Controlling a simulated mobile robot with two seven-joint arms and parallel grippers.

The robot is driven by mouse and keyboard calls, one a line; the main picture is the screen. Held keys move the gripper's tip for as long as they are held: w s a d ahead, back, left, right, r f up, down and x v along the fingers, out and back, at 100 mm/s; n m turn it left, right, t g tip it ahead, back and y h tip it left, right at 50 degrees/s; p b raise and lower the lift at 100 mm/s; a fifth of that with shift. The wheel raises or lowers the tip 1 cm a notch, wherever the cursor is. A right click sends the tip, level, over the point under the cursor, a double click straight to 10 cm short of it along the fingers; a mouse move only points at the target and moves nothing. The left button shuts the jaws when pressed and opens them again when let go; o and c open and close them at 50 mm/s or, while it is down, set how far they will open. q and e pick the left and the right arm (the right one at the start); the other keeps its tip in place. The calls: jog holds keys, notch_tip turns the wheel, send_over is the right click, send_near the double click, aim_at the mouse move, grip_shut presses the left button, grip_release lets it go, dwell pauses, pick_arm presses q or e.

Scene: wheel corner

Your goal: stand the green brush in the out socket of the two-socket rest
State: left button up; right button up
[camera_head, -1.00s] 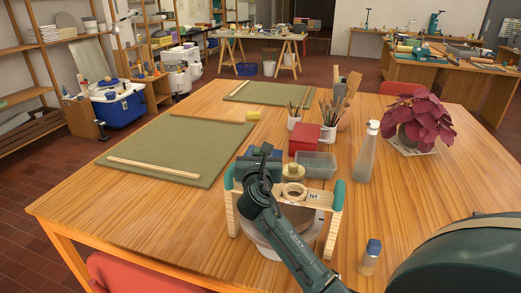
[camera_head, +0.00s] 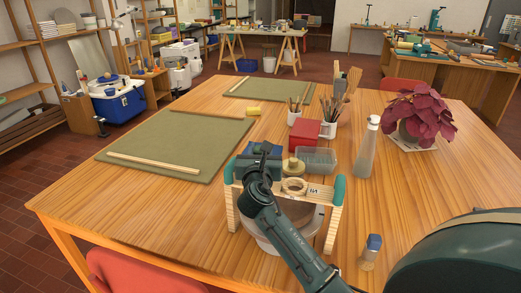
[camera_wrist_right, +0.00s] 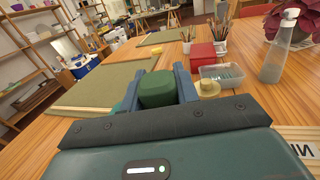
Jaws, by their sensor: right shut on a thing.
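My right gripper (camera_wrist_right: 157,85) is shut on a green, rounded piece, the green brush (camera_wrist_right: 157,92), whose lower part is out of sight. In the head view the right gripper (camera_head: 262,155) is over the left part of the two-socket rest, and the brush is hidden behind it. The two-socket rest (camera_head: 333,215) is a pale wooden bridge with teal ends, spanning a round pot. Its ring socket (camera_head: 294,187) beside the "IN" label is empty. The out socket is hidden by my arm; I cannot tell whether the brush touches it. My left gripper is not in view.
Behind the rest stand a red box (camera_head: 304,134), a clear tray (camera_head: 317,160), a tan knobbed piece (camera_head: 293,168) and brush pots. A spray bottle (camera_head: 366,147) and a small blue-capped bottle (camera_head: 370,253) stand to the right. Green mats (camera_head: 185,145) lie left.

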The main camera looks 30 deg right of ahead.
jog(key=shift+f+b, duration=0.7)
jog(key=shift+f, duration=0.65)
jog(key=shift+f+b, duration=1.15)
jog(key=shift+f, duration=0.7)
jog(key=o, duration=1.5)
jog(key=shift+o, duration=0.2)
